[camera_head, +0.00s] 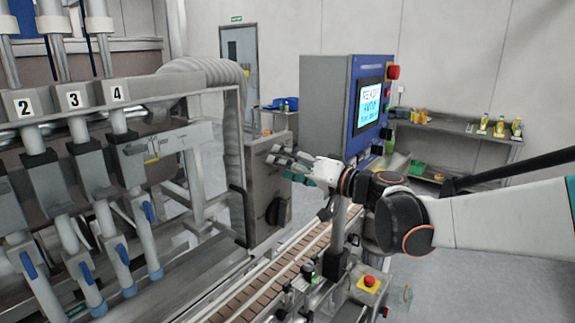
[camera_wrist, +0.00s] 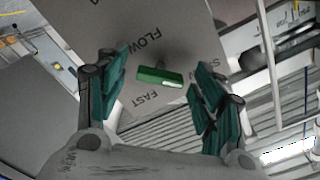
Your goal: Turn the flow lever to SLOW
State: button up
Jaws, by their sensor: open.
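The flow lever (camera_wrist: 158,76) is a short green bar on a grey panel (camera_wrist: 185,25) in the wrist view. FLOW is printed above it and FAST below it. Another label beginning with S is at its right, partly hidden by a finger. The bar lies nearly level in the picture; which label it points to I cannot tell. My gripper (camera_wrist: 164,72) is open, with one finger on each side of the lever and no clear contact. In the head view my gripper (camera_head: 284,164) is beside the grey cabinet (camera_head: 265,180); the lever is not discernible there.
A black knob (camera_head: 278,211) sits lower on the cabinet. A conveyor (camera_head: 270,285) runs below my arm. A blue control box with a screen (camera_head: 369,101) stands behind it. Filler nozzles numbered 2, 3 and 4 are at left. A red button (camera_head: 369,281) is in front.

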jog(key=v, duration=1.2)
